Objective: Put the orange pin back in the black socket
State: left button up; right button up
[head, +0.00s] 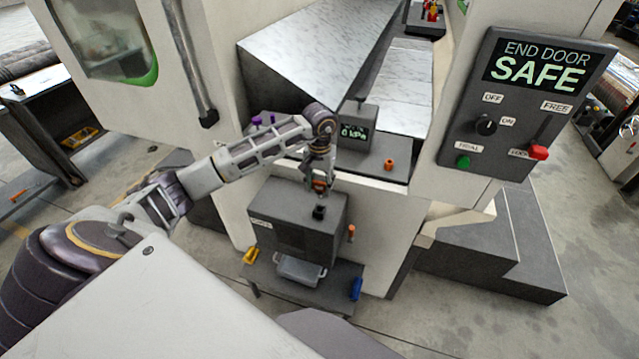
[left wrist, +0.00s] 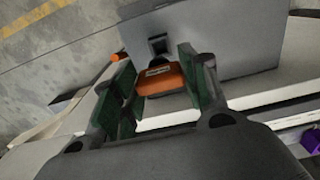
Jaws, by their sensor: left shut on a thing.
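My left gripper (head: 319,184) is shut on the orange pin, just above the grey box (head: 282,232). In the left wrist view the pin's orange block (left wrist: 161,84) sits between the green-padded fingers. The black socket (head: 319,212) is on top of the box, a little below the fingertips. The socket also shows in the left wrist view (left wrist: 159,46), just beyond the pin, with a dark square opening. The pin's far end is hidden, and I cannot tell whether it touches the socket. My right gripper is not in view.
An orange peg (head: 351,232) sticks out from the box's right side. A blue handle (head: 357,289) and a yellow one (head: 250,256) flank the low stand. Behind the gripper, a grey ledge holds a small display (head: 355,131) and an orange knob (head: 389,164). A control panel (head: 528,105) is at right.

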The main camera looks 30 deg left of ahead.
aim_at(319, 190)
pick_arm(q)
jog(key=shift+f+b, duration=1.7)
jog(key=shift+f, duration=0.65)
jog(key=shift+b, duration=0.35)
jog(key=shift+b, duration=0.35)
dwell(1.2)
jog(key=shift+f+b, duration=0.3)
jog(key=shift+b, duration=0.25)
jog(key=shift+f+b, duration=0.65)
jog(key=shift+f, duration=0.1)
